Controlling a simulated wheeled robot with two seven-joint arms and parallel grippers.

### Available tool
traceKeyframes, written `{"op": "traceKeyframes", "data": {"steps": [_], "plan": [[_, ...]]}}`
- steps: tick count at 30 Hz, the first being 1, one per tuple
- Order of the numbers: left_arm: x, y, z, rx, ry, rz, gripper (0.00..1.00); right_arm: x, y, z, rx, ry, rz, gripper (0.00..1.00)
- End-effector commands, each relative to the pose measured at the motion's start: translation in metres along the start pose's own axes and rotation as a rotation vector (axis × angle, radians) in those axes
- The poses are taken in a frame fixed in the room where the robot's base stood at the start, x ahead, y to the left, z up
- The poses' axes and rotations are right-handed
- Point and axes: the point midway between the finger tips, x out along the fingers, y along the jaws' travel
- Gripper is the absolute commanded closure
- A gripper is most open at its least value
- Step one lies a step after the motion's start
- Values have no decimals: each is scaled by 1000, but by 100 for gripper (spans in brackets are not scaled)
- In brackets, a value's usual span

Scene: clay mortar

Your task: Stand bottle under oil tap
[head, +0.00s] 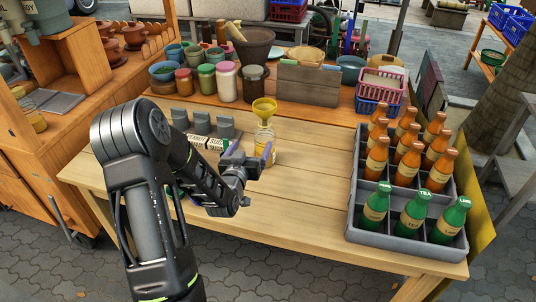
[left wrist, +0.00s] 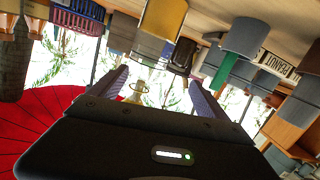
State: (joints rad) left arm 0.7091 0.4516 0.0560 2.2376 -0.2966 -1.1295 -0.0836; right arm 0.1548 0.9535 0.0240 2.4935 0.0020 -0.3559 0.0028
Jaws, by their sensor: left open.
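A clear bottle with a yellow lower part and a yellow funnel (head: 264,107) in its mouth stands upright on the wooden table (head: 310,185). My left gripper (head: 252,157) is open, level with the bottle's body and close to it; one purple finger covers part of the bottle. I cannot tell whether they touch. The left wrist view is upside down and shows the two spread fingers (left wrist: 160,95) with nothing gripped; a pale yellow shape (left wrist: 138,90) shows between them. Grey dispensers (head: 45,18), one lettered SOY, stand at top left; their taps are unclear. My right gripper is out of view.
A grey crate (head: 352,222) of orange and green-capped bottles stands at the right. Jars (head: 227,82) and a wooden board (head: 308,86) line the back. The table's front middle is clear.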

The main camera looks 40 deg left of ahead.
Motion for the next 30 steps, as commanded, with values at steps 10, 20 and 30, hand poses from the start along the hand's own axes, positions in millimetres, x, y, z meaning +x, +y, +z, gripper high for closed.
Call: {"op": "traceKeyframes", "data": {"steps": [10, 20, 30], "plan": [[-5, 14, 16, 142, 130, 43, 13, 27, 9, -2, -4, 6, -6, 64], [2, 14, 13, 140, 130, 43, 13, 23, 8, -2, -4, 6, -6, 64], [22, 15, 12, 139, 128, 43, 13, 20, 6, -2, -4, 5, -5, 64]]}}
